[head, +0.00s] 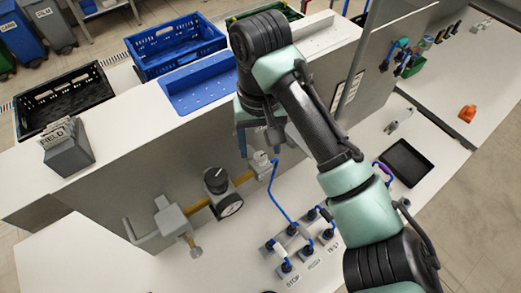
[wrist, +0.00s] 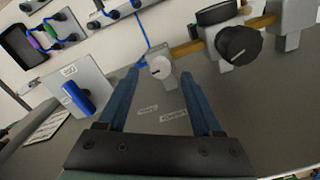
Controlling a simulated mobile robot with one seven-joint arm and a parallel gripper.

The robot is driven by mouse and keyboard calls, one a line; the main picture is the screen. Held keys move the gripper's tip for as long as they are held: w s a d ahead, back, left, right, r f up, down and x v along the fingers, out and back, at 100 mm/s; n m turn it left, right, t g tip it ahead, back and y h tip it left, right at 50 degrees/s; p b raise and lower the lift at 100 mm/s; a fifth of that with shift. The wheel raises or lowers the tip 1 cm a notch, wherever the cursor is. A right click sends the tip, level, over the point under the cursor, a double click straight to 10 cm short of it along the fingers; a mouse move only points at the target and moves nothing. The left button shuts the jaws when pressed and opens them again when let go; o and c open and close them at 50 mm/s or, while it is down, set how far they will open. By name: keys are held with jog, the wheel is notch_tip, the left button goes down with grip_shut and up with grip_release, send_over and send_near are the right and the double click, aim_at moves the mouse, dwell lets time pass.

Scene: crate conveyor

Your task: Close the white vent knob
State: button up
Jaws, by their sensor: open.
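The white vent knob (wrist: 159,67) is a small round knob with a dark mark on a grey block, at upper middle in the wrist view. In the head view it is a small pale knob (head: 262,157) at the right end of the brass pipe. My gripper (wrist: 160,76) has its two blue fingers apart, one on each side of the knob in the picture. I cannot tell how far they are from it in depth. In the head view my gripper (head: 260,146) is beside the wall panel, partly hidden by my arm. Two small labels lie below the knob in the wrist view.
A black knob (wrist: 238,45) and a gauge (head: 230,205) sit along the brass pipe (head: 240,180). A blue handle (wrist: 78,98) on a grey plate is left in the wrist view. A blue hose (head: 280,195) runs to several black plugs. A black tray (head: 404,163) lies right.

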aim_at(260, 159)
jog(key=shift+s+f, duration=0.2)
jog(key=shift+f, duration=0.65)
jog(key=shift+w+f, duration=0.2)
jog(key=shift+f, duration=0.25)
jog(key=shift+s+r, duration=0.1)
jog(key=c, duration=0.4)
grip_shut()
